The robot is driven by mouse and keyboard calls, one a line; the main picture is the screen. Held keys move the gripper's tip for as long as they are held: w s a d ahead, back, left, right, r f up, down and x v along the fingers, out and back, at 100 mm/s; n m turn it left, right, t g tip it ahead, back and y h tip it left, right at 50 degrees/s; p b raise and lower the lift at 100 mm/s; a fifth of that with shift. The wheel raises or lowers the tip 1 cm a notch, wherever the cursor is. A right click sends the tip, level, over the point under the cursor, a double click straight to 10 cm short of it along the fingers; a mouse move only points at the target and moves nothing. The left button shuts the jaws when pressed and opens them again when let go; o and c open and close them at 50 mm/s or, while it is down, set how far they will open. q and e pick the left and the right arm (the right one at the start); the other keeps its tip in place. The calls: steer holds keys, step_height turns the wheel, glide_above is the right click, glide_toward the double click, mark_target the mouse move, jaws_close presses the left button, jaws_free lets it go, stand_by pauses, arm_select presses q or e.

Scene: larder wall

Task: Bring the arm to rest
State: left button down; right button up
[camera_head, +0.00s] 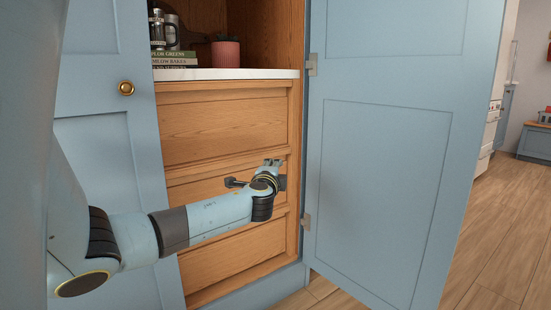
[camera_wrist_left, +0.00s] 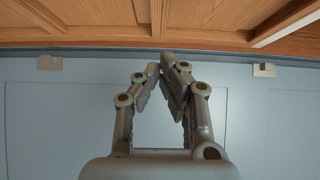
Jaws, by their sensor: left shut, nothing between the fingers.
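My left arm reaches in from the left in the head view, in front of the open larder. My left gripper (camera_head: 272,164) is at its end, in front of the wooden drawer fronts and left of the open blue door (camera_head: 385,160). In the left wrist view the gripper (camera_wrist_left: 164,60) shows large, its two jointed fingers leaning together at the tips. It is shut and empty. The blue door panel (camera_wrist_left: 60,115) fills the view behind it. I cannot tell how far the fingertips are from door or drawers. My right gripper is not in view.
Wooden drawers (camera_head: 222,130) sit below a white shelf (camera_head: 225,74) with books (camera_head: 174,58), a pink pot (camera_head: 226,52) and a glass press (camera_head: 158,30). A closed blue door (camera_head: 100,70) with a brass knob (camera_head: 126,88) is at left. Wooden floor (camera_head: 500,240) lies open at right.

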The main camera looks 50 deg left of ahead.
arm_select(q)
steer(key=v, duration=0.2)
steer(key=shift+s+d, duration=0.2)
steer(key=shift+s, duration=0.05)
steer(key=shift+f, duration=0.1)
